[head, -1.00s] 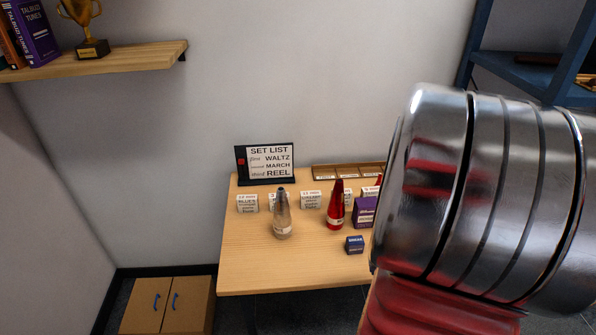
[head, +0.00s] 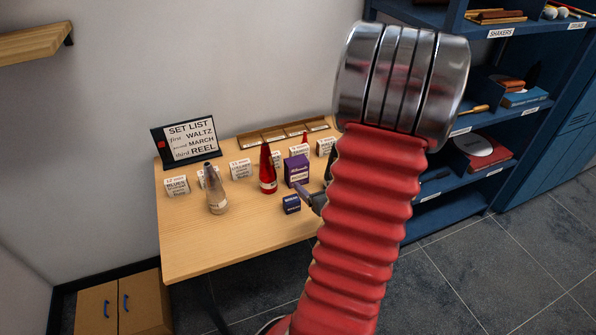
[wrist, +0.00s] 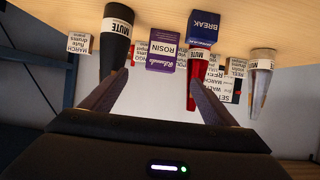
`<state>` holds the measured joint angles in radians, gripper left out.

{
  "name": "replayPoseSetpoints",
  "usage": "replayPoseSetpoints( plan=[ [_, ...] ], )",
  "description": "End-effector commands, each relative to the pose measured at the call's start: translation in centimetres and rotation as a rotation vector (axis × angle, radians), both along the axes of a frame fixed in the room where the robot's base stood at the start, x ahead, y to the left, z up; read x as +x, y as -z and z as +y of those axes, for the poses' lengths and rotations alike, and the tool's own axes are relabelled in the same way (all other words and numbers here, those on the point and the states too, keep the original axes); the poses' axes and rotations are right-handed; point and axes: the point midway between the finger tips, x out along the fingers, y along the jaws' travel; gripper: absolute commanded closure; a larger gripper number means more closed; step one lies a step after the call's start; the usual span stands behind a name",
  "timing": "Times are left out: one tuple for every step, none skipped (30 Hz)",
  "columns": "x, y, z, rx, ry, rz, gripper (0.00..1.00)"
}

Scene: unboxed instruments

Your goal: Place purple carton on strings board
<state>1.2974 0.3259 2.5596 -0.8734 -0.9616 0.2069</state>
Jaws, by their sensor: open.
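The purple carton (head: 297,170) stands upright on the wooden table in the head view, right of a red cone. In the wrist view, which is upside down, the purple carton (wrist: 165,52) shows a white ROSIN label. My gripper (wrist: 152,88) is open and empty, with the carton ahead between its two fingers and apart from them. In the head view my gripper (head: 314,198) shows only in part beside the carton, behind my arm. I cannot pick out a board marked strings; most shelf labels are too small to read.
A red mute (head: 267,170), a grey mute (head: 215,190) and a dark blue box (head: 291,204) stand near the carton. A black mute (wrist: 116,46) shows in the wrist view. Several white cards and a SET LIST sign (head: 187,142) stand behind. Blue shelves (head: 450,188) are at right.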

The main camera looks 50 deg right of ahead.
Motion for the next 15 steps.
replayPoseSetpoints(
  plan=[
    [0.26,-0.47,0.04,-0.007,-0.005,-0.020,0.20],
    [0.36,-0.67,0.03,-0.009,-0.006,-0.029,0.20],
    [0.44,-0.84,0.02,-0.011,-0.006,-0.037,0.20],
    [0.48,-0.92,0.01,-0.011,-0.005,-0.041,0.20],
    [0.48,-0.93,0.01,-0.010,-0.004,-0.042,0.20],
    [0.46,-0.90,0.00,-0.008,-0.004,-0.041,0.20],
    [0.46,-0.90,0.01,-0.008,-0.004,-0.041,0.20],
    [0.45,-0.90,0.00,-0.008,-0.004,-0.041,0.20],
    [0.45,-0.89,0.00,-0.008,-0.003,-0.040,0.20],
    [0.45,-0.88,0.00,-0.008,-0.003,-0.040,0.20],
    [0.45,-0.88,0.00,-0.008,-0.003,-0.040,0.20],
    [0.47,-0.87,-0.01,-0.008,-0.003,-0.040,0.20],
    [0.50,-0.84,-0.02,-0.008,-0.003,-0.040,0.20],
    [0.58,-0.81,-0.04,-0.008,-0.002,-0.039,0.20],
    [0.70,-0.73,-0.06,-0.009,-0.002,-0.039,0.20]
  ],
)
